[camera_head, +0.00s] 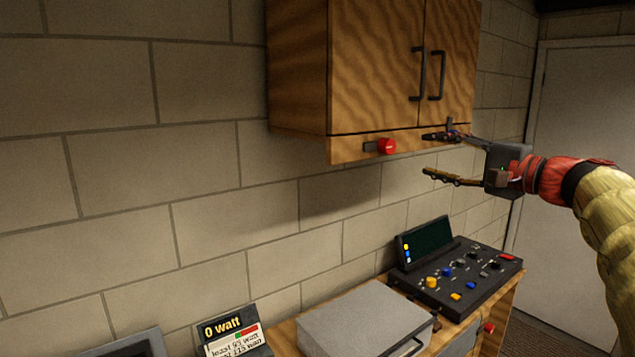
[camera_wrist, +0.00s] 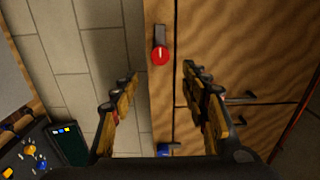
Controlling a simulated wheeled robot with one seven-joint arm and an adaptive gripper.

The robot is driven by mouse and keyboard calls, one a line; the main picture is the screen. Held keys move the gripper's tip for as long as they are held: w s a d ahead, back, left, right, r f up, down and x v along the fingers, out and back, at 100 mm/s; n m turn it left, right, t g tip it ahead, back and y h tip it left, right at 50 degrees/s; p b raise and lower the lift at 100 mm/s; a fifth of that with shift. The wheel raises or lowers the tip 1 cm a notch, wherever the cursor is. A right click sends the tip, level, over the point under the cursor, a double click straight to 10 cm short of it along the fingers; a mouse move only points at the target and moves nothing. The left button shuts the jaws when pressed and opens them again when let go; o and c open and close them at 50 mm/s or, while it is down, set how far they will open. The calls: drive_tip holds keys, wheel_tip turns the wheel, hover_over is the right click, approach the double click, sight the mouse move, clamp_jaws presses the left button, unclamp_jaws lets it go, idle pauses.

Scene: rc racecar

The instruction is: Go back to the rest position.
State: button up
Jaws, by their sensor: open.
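My gripper (camera_head: 432,154) is open and empty, at the right end of the wooden wall cabinet's lower edge. In the wrist view its two fingers (camera_wrist: 158,80) are spread apart, with bare wall and the cabinet's lower panel behind them. A red knob (camera_head: 386,146) sits on the panel under the cabinet, left of my gripper and apart from it. The red knob also shows in the wrist view (camera_wrist: 160,55), beyond the fingertips. A small blue part (camera_wrist: 168,149) shows near the gripper's base in the wrist view, partly hidden.
The wooden cabinet (camera_head: 375,60) has two shut doors with dark handles. Below stand a control console (camera_head: 465,280) with a screen, a grey case (camera_head: 365,320) and a sign reading "0 watt" (camera_head: 232,332). A pale door (camera_head: 580,130) is behind my arm. The wall at left is clear.

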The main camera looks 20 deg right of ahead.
drive_tip(key=s+a+f+g+h, duration=0.1)
drive_tip(key=s+f+g+h, duration=0.15)
drive_tip(key=f, duration=0.85)
drive_tip(key=s+f+g+h, duration=0.1)
drive_tip(key=s+f+g, duration=0.25)
drive_tip(key=f, duration=0.75)
drive_tip(key=s+a+f+n+g+h, duration=0.3)
drive_tip(key=s+a+f+n+g, duration=0.3)
drive_tip(key=s+a+f+n, duration=0.75)
drive_tip(key=s+a+f, duration=0.4)
drive_tip(key=s+a, duration=0.3)
drive_tip(key=a, duration=0.2)
drive_tip(key=shift+s+f+t, duration=0.2)
drive_tip(key=shift+s+t, duration=0.1)
drive_tip(key=shift+a, duration=0.1)
drive_tip(key=shift+c, duration=0.6)
